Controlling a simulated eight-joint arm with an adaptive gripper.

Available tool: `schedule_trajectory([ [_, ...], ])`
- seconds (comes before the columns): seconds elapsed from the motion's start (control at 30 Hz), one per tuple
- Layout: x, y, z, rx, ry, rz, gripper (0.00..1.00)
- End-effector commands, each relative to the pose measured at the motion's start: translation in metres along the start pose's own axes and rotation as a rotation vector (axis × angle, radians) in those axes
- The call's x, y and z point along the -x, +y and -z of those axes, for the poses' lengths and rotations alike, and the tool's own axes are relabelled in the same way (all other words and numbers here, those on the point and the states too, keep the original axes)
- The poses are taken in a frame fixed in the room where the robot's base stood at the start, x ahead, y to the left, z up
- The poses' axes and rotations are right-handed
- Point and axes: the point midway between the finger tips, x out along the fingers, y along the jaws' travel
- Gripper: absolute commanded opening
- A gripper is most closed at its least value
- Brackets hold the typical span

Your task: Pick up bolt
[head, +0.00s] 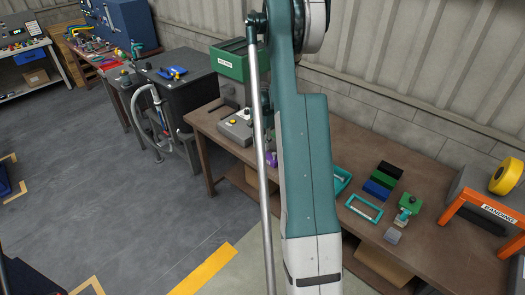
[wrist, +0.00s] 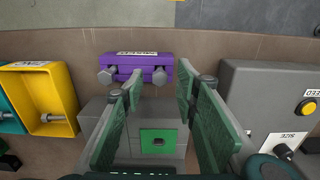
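In the wrist view, two grey hex-headed bolts show at the front of a purple block (wrist: 138,62), the left bolt (wrist: 106,75) and the right bolt (wrist: 159,76). Another bolt (wrist: 50,118) lies in a yellow bin (wrist: 66,90) at the left. My gripper (wrist: 158,88) is open, with its green pads apart and nothing between them. Its fingers point toward the purple block, and the right bolt shows in the gap between them. The left bolt is just outside the left finger. In the head view, my arm hides most of the gripper, and a bit of the purple block (head: 271,159) shows.
A grey block with a green square (wrist: 158,141) lies below the gap between the fingers. A grey control box (wrist: 265,95) with a yellow button stands close at the right. A teal bin (wrist: 10,110) is at the far left. The brown workbench (head: 440,175) carries several other items.

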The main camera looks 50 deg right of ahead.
Motion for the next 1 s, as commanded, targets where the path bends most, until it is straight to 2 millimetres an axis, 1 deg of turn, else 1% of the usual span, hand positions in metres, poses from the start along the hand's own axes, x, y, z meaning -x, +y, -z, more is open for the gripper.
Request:
schedule_trajectory([
  [0.1,-0.012,0.0,0.0,0.0,0.0,0.0,0.3],
  [0.3,-0.024,0.0,0.0,0.0,0.0,0.0,0.3],
  [0.87,-0.026,0.0,0.0,0.0,0.0,0.0,0.3],
  [0.9,-0.025,0.0,0.0,0.0,0.0,0.0,0.29],
  [1.0,-0.025,0.0,0.0,0.0,0.0,0.0,0.16],
])
